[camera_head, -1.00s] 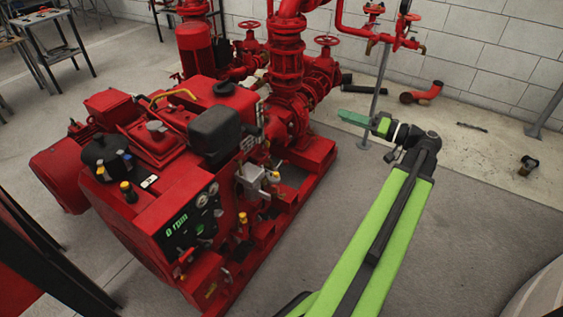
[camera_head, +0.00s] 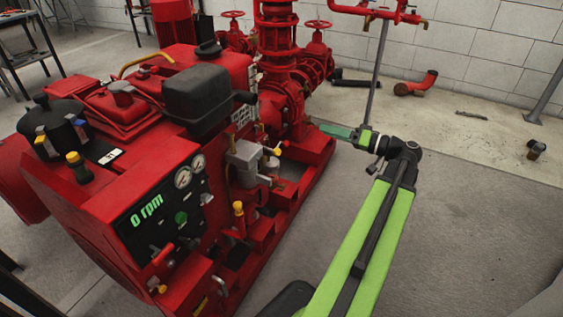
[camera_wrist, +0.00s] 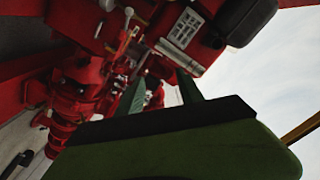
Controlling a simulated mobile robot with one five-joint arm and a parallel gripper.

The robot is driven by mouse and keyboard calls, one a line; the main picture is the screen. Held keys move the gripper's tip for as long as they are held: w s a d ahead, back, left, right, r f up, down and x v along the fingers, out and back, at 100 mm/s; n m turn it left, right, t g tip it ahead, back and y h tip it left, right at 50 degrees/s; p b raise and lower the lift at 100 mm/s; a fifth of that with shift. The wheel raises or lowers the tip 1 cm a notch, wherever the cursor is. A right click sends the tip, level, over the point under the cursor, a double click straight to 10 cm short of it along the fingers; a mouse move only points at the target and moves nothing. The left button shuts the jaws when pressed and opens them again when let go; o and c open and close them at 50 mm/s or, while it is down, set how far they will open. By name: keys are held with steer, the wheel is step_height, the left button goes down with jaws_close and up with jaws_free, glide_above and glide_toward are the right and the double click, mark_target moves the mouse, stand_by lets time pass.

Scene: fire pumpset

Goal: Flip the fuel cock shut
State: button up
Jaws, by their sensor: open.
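On the engine's near side a grey metal unit (camera_head: 245,160) carries a small yellow-tipped lever (camera_head: 277,151), which looks like the fuel cock. Another yellow handle (camera_head: 238,208) stands upright lower down, nearer the gauge panel. I cannot tell for certain which of them is the cock. My gripper (camera_head: 325,130) is in the air to the right of the grey unit, pointing left towards the engine, apart from it. In the wrist view, its two green fingers (camera_wrist: 160,88) are spread with nothing held between them. Small levers and pipes show beyond them, too dark to name surely.
The red pumpset's panel (camera_head: 160,212) reads 0 rpm. A black box (camera_head: 197,95) sits on the engine top. Red pipework with handwheels (camera_head: 318,25) rises behind, and a thin grey post (camera_head: 377,75) stands behind my gripper.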

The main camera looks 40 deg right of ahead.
step_height(320, 180, down, 10)
steer(key=b, duration=0.6)
steer(key=shift+f+b, duration=0.2)
steer(key=shift+b, duration=0.2)
steer(key=x, duration=1.7)
steer(key=shift+f, duration=0.1)
jaws_close()
